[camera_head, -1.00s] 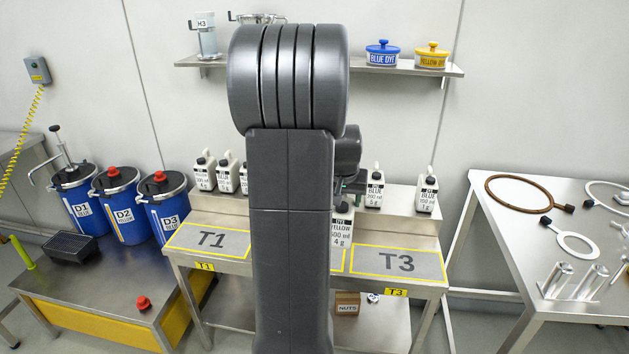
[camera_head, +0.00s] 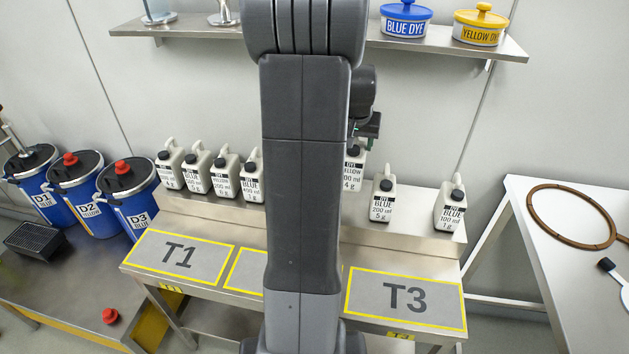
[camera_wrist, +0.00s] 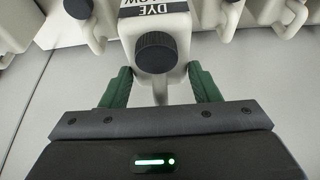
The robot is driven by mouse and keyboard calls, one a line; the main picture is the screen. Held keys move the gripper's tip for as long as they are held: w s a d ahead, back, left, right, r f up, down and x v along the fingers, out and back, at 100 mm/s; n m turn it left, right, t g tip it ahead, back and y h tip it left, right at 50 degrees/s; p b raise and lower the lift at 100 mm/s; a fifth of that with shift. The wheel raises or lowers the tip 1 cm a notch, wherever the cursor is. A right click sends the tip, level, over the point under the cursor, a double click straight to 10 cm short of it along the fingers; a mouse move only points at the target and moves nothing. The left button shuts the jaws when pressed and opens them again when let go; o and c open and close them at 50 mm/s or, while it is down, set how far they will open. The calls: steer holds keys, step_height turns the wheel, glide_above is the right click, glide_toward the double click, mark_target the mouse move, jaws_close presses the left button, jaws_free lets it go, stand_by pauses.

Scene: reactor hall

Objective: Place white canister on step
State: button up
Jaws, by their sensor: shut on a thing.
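The white canister (camera_head: 353,172) has a black cap and a label reading DYE YELLOW, 200 ml, 4 g. In the head view it is upright at the step (camera_head: 410,238), partly hidden behind my arm. Its base shows a little higher than its neighbours'; I cannot tell whether it touches the step. In the wrist view my gripper (camera_wrist: 162,88) is shut on the handle of the canister (camera_wrist: 155,25), with green fingers either side. In the head view only a bit of green finger shows.
Several similar canisters (camera_head: 197,172) stand on the step to the left, and a blue-dye canister (camera_head: 383,200) stands close on the right, with another (camera_head: 450,212) beyond. The T1 (camera_head: 180,257) and T3 (camera_head: 405,298) mats are bare. A shelf (camera_head: 440,45) hangs above.

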step_height(320, 180, down, 10)
steer(key=shift+r, duration=0.25)
stand_by(0.3)
steer(key=shift+f, duration=0.2)
steer(key=o, duration=1.7)
steer(key=shift+r, duration=0.15)
steer(key=shift+r+p, duration=0.2)
steer(key=shift+p, duration=0.1)
steer(key=v, duration=1.1)
steer(key=shift+s+a+r+b, duration=0.15)
steer(key=shift+s+r+b, duration=0.1)
steer(key=shift+s+b, duration=0.05)
